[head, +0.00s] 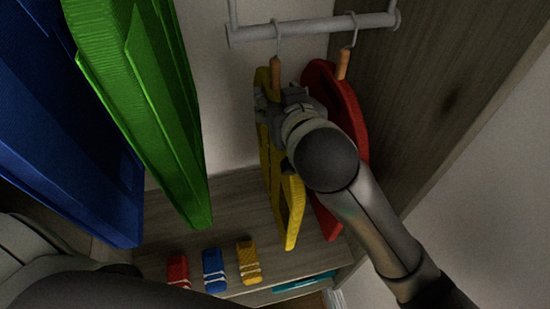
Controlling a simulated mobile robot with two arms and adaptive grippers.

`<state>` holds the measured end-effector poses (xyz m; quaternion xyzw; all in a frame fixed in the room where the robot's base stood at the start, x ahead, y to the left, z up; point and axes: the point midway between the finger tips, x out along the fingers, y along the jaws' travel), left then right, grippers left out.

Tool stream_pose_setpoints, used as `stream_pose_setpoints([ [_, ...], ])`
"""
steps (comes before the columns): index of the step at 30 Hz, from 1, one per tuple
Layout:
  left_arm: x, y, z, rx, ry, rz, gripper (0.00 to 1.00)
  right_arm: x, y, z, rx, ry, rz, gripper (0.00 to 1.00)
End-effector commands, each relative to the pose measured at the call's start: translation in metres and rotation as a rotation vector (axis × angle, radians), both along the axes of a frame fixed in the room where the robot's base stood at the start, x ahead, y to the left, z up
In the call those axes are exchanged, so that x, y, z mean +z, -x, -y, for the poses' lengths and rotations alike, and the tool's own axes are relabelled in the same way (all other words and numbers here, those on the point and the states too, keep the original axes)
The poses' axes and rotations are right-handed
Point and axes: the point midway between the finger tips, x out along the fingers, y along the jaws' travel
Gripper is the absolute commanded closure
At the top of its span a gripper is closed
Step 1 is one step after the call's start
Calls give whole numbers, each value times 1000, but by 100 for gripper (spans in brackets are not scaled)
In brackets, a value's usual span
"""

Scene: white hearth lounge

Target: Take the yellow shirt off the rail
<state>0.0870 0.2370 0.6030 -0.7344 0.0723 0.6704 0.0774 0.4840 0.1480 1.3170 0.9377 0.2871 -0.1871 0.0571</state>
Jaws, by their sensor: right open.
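The yellow shirt (291,210) hangs on a hanger with a metal hook from the pale rail (310,28), left of the red shirt. My right arm reaches in from the lower right, and its open gripper (268,105) is at the upper part of the yellow shirt. The wrist hides the middle of the shirt and most of the fingers, so I cannot tell whether they touch the cloth. Part of my left arm shows at the lower left; its gripper is out of view.
The red shirt (352,110) hangs close on the right, beside a wooden side panel (430,90). Green (150,100) and blue (60,130) garments hang large at the left. Below, a wooden shelf (235,195) carries small folded red (178,271), blue (214,270) and yellow (249,262) bundles.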

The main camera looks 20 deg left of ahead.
Motion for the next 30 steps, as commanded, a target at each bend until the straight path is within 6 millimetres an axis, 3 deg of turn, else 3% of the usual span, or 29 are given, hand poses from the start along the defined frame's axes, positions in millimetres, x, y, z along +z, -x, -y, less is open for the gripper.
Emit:
stream_pose_setpoints([
  [5,-1,4,4,-2,5,-6,49,0,0,0,0,0,0,51],
  [16,-1,2,4,-4,5,-4,49,0,0,0,0,0,0,99],
  [30,0,-1,1,-3,2,1,49,2,-1,0,0,-1,2,100],
])
